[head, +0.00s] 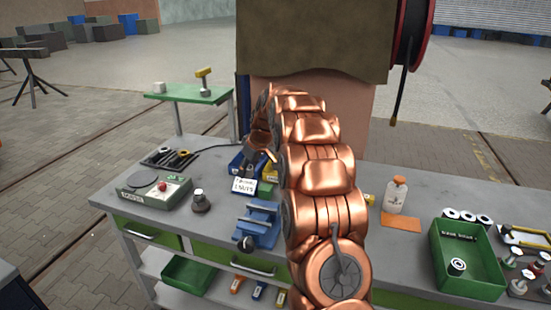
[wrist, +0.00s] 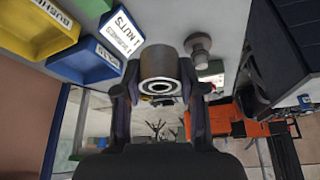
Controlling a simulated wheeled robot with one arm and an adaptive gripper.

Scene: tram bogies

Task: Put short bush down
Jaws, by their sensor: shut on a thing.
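My gripper (wrist: 154,88) is shut on a short bush (wrist: 160,66), a thick metal ring with a dark bore, held between the two fingertips in the wrist view. In the head view my copper-coloured arm reaches over the bench to the small bins, and my gripper (head: 262,152) shows only in part beside it. The held bush cannot be made out there. A green tray (head: 472,285) at the right of the bench holds one similar ring-shaped bush (head: 457,266).
A blue vice (head: 259,224), a dark knobbed piece (head: 200,201) and a green control box (head: 154,193) are nearby. A white bottle (head: 395,195) and several rings (head: 467,216) stand to the right.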

